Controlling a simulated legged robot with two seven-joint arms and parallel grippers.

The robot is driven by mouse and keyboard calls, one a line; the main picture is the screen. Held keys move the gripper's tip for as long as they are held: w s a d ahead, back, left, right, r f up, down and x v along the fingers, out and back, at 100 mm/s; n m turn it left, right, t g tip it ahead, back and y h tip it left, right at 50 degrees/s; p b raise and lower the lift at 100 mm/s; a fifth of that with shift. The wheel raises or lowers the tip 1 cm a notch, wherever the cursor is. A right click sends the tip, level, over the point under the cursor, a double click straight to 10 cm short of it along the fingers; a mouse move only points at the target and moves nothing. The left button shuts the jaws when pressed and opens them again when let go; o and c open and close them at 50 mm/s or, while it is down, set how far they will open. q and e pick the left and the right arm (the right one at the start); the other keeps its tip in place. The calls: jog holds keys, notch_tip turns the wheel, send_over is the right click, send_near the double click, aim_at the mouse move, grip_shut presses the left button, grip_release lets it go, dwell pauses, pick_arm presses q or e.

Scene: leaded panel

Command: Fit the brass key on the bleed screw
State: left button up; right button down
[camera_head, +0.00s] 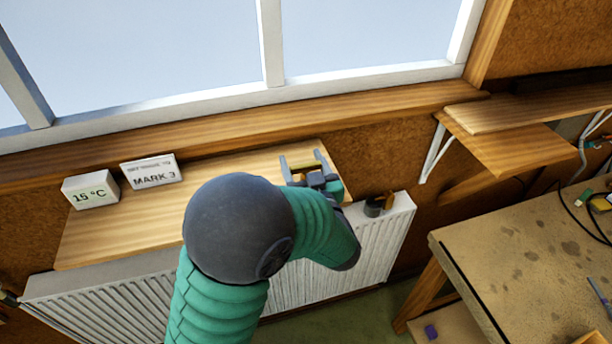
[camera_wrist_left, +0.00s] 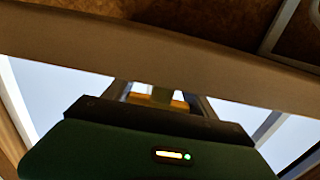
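My left gripper (camera_head: 303,165) is over the right end of the wooden shelf above the radiator, its fingers pointing at the window. A yellow, brass-coloured piece, seemingly the brass key (camera_head: 303,168), spans the gap between the fingers. It also shows between the fingers in the left wrist view (camera_wrist_left: 178,104), partly hidden by the gripper body. The gripper looks shut on it. A dark round fitting (camera_head: 373,206) with a brown-brass part (camera_head: 388,201) sits at the radiator's top right end, to the right of the gripper and apart from it. I cannot make out the bleed screw itself. My right gripper is not in view.
The white radiator (camera_head: 120,305) runs under the shelf (camera_head: 110,235). A 15 °C display (camera_head: 90,190) and a MARK 3 sign (camera_head: 151,172) stand at the shelf's left. A workbench (camera_head: 530,270) and a bracketed wall shelf (camera_head: 520,150) are at the right.

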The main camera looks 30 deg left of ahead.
pick_arm(q)
jog(key=c, duration=0.7)
jog(key=shift+o, duration=0.2)
jog(key=shift+r, duration=0.55)
notch_tip(320, 180, up, 2)
jog(key=shift+r+b, duration=0.2)
jog(key=shift+b, duration=0.3)
jog(key=r+b+v, duration=0.1)
jog(key=b+v, duration=0.2)
jog(key=v, duration=1.3)
jog(key=shift+w+d+r, duration=0.2)
jog(key=shift+d+r, duration=0.05)
jog(key=shift+d, duration=0.05)
